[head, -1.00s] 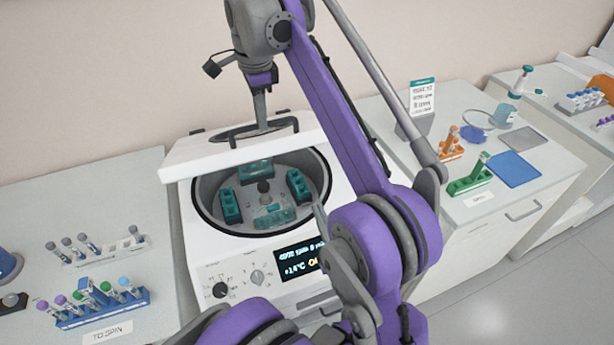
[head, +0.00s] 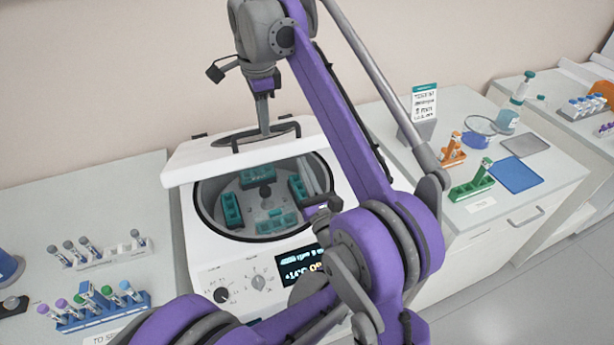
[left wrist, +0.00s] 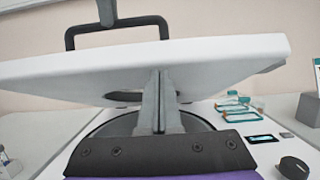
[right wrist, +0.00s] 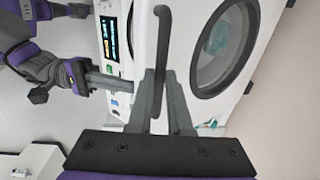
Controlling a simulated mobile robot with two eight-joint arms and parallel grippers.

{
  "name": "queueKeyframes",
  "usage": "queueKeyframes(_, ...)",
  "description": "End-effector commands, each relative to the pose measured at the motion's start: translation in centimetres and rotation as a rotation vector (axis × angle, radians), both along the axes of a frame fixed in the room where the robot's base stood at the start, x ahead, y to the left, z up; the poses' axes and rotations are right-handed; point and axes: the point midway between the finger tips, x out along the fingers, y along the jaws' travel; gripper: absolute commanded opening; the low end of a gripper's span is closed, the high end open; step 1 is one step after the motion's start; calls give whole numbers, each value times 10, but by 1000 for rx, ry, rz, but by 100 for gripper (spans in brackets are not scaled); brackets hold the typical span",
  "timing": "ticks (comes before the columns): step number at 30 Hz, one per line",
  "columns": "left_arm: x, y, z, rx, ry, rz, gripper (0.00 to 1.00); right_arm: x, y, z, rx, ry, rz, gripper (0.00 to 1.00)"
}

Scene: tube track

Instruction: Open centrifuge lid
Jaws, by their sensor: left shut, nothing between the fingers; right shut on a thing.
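The white centrifuge (head: 212,268) stands between the side benches, its bowl with teal tube holders (head: 232,210) largely exposed. Its white lid (head: 195,158) is raised and tilted up at the back. My right gripper (head: 263,127) is shut on the dark lid handle (head: 285,129); the right wrist view shows its fingers (right wrist: 160,75) at the handle bar (right wrist: 160,40). My left gripper (head: 306,165) is shut and empty at the bowl's right side, pointing up. In the left wrist view its closed fingers (left wrist: 158,80) stand before the lid's underside (left wrist: 85,80); contact cannot be told.
The left bench holds a blue rack (head: 75,318) and a white rack (head: 100,255) with tubes. The right bench holds an orange rack (head: 453,155), a green rack (head: 470,188), a blue mat (head: 514,175) and a sign (head: 424,103). My right arm crosses over the centrifuge's right side.

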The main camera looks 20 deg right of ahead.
Motion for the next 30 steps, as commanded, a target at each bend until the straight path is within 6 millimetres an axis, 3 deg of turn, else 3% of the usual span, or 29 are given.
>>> queueKeyframes(8,0,0,1,0,4,0,0,5,0,-3,1,-11,0,0)
queueKeyframes(17,13,0,27,1,56,2,0,2,1,-3,1,-3,0,0)
queueKeyframes(26,16,2,29,3,57,6,0,0,1,0,1,1,1,0)
queueKeyframes(27,16,2,29,3,57,6,0,0,1,0,1,1,1,28)
queueKeyframes(30,16,2,29,3,56,7,0,-1,0,0,1,1,1,46)
